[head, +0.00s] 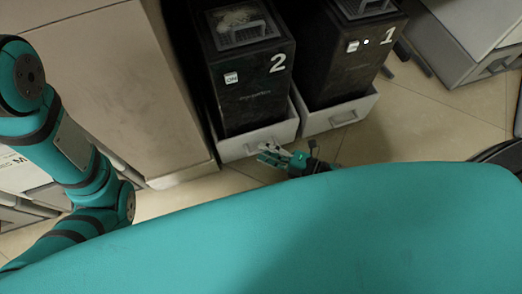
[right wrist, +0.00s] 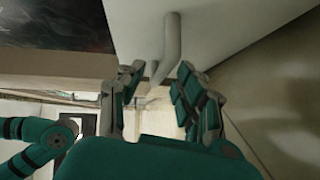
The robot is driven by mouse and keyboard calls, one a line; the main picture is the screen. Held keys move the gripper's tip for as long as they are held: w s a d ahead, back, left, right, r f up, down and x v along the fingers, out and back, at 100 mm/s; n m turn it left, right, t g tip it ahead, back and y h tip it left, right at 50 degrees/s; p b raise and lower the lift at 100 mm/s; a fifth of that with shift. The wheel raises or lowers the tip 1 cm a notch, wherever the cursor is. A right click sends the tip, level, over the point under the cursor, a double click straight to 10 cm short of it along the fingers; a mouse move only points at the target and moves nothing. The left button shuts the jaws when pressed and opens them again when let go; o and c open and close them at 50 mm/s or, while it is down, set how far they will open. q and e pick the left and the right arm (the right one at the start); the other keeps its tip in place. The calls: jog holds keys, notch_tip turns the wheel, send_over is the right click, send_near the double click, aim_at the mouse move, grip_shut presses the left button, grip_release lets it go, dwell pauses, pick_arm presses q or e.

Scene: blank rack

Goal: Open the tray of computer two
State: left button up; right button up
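Computer two (head: 250,85) is a black tower marked with a white 2. It stands in a light grey tray (head: 283,131) low near the floor. My right gripper (head: 268,155) is at the front of this tray. In the right wrist view the tray's grey bar handle (right wrist: 172,38) sticks out from the pale front panel (right wrist: 215,30). The right gripper's two fingers (right wrist: 160,75) are apart, with the handle's end between or just ahead of their tips; I cannot tell if they touch it. My left arm shows at the left, but its gripper is not visible.
Computer one (head: 345,60) stands to the right in a similar grey tray (head: 365,102). A beige cabinet (head: 115,80) is on the left. A grey cabinet (head: 465,45) is at the upper right. Tiled floor (head: 430,125) is clear before the trays.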

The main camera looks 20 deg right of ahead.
jog(key=shift+x, duration=1.05)
grip_shut()
jog(key=shift+r, duration=0.1)
